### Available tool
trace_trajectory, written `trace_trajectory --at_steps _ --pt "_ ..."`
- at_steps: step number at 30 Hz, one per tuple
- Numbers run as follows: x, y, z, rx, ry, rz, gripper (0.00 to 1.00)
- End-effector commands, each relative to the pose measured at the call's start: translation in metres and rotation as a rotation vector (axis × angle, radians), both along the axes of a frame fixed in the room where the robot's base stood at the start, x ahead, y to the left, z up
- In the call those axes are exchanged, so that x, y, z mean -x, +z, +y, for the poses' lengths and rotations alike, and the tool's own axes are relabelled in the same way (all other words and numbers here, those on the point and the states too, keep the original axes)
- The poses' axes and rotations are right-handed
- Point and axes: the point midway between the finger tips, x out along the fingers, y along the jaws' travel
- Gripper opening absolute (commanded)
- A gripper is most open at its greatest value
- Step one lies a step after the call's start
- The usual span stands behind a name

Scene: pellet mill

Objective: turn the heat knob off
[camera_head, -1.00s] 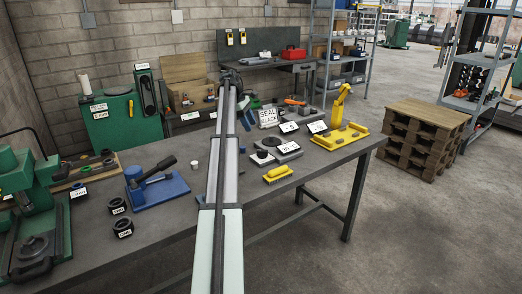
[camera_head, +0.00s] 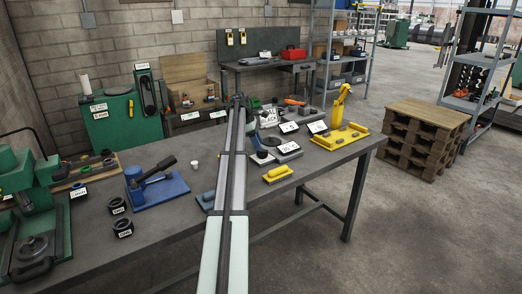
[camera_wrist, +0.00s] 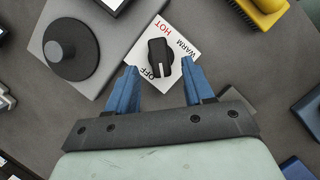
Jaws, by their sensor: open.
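The heat knob (camera_wrist: 160,57) is black and stands on a white plate (camera_wrist: 144,44) lettered OFF, WARM and HOT. In the wrist view its white mark faces the gripper, near the OFF lettering; I cannot tell its exact setting. My gripper (camera_wrist: 159,68) has two blue fingers, open and apart, with nothing held. The fingertips lie at the near left and right of the knob, with gaps showing; their height above it is unclear. In the head view I cannot make out the knob or the fingers, as my arm covers that area.
A grey plate with a dark round knob-like piece (camera_wrist: 70,50) lies left of the white plate. A yellow block (camera_wrist: 262,10) is at the upper right. On the bench (camera_head: 180,222) stand a blue lever press (camera_head: 155,188), black rings (camera_head: 122,227) and a yellow fixture (camera_head: 340,137).

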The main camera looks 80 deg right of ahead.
Motion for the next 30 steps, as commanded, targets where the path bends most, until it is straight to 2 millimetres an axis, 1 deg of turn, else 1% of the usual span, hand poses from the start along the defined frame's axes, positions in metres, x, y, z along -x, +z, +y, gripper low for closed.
trace_trajectory --at_steps 1,3,9,14,21,23,30 --pt "0.003 -0.008 0.001 -0.002 -0.001 0.0 0.52" --pt "0.007 -0.016 0.0 -0.001 -0.002 0.0 0.52" --pt "0.014 -0.032 -0.001 -0.001 -0.001 0.0 0.52" --pt "0.015 -0.036 -0.001 -0.001 -0.001 0.0 0.52" --pt "0.015 -0.036 -0.001 0.0 -0.001 0.0 0.52" --pt "0.015 -0.036 -0.001 0.0 -0.001 0.0 0.47" --pt "0.015 -0.036 -0.001 0.0 -0.001 0.0 0.24"
